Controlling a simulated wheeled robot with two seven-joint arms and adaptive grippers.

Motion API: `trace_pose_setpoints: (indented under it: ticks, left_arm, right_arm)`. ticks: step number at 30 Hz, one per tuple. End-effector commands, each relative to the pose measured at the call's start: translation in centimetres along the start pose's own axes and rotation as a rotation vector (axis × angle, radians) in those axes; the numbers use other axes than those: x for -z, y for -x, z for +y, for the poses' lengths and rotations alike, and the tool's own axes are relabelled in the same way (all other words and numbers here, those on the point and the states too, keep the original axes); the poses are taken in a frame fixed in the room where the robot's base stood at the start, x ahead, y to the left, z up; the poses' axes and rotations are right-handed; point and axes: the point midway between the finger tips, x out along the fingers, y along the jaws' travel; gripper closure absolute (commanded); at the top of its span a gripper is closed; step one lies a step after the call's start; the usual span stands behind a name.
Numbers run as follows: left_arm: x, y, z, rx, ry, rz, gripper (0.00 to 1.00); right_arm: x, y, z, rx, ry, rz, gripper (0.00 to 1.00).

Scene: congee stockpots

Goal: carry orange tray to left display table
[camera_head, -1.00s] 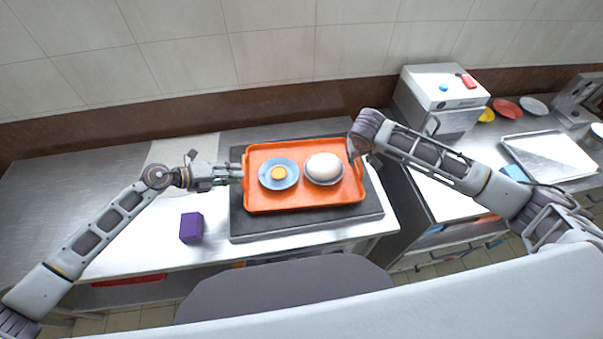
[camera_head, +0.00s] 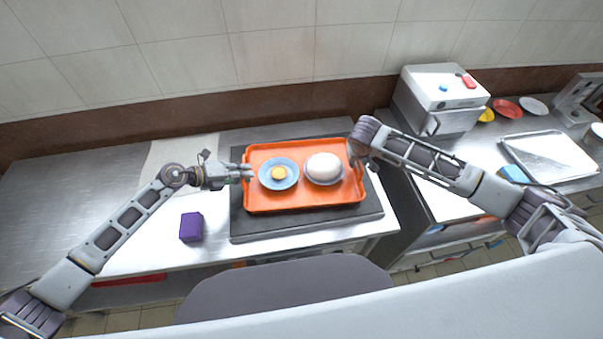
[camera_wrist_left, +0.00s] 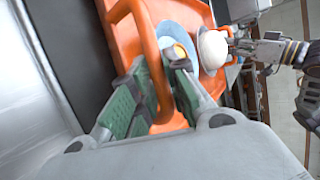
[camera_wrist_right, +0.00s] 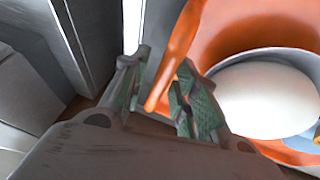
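The orange tray (camera_head: 305,205) lies flat on a dark slab. It bears a blue plate (camera_head: 268,183) with a yellow item and a bowl (camera_head: 323,182) with a round white item (camera_head: 323,167). My left gripper (camera_head: 250,172) is at the tray's left end. In the left wrist view its green-padded fingers (camera_wrist_left: 157,68) are apart, with the orange handle (camera_wrist_left: 146,35) between them. My right gripper (camera_head: 356,164) is at the right end, partly hidden by its wrist. In the right wrist view its fingers (camera_wrist_right: 158,82) are apart around the other handle (camera_wrist_right: 180,45).
The dark slab (camera_head: 300,225) rests on a metal counter (camera_head: 90,178). A purple box (camera_head: 191,227) stands left of the slab. A metal appliance (camera_head: 440,95) stands at the back right, and a silver tray (camera_head: 550,155) lies at the right. The counter's far left is clear.

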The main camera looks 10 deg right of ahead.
Motion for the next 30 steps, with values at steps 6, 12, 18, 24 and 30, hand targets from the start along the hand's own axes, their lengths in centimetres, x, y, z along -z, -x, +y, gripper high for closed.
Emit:
trace_pose_setpoints:
  ticks: [6, 12, 18, 24, 30]
  left_arm:
    - [0.02, 0.01, 0.00, 0.000, 0.001, 0.000, 1.00]
    - [0.02, 0.01, 0.01, 0.000, 0.003, 0.000, 1.00]
    - [-0.07, 0.04, -0.12, 0.002, 0.003, -0.001, 1.00]
    - [-0.09, 0.09, -0.18, 0.002, 0.004, -0.001, 1.00]
    - [-0.20, 0.30, -0.49, 0.002, 0.004, -0.002, 1.00]
  right_arm:
    - [-0.01, 0.01, -0.01, 0.000, 0.000, 0.000, 1.00]
    - [-0.02, 0.01, -0.01, 0.000, 0.000, 0.000, 1.00]
    - [0.09, 0.08, 0.00, 0.000, -0.001, 0.002, 1.00]
    - [0.12, 0.17, 0.01, 0.001, 0.000, 0.002, 1.00]
    - [0.28, 0.53, 0.08, 0.001, 0.000, 0.003, 1.00]
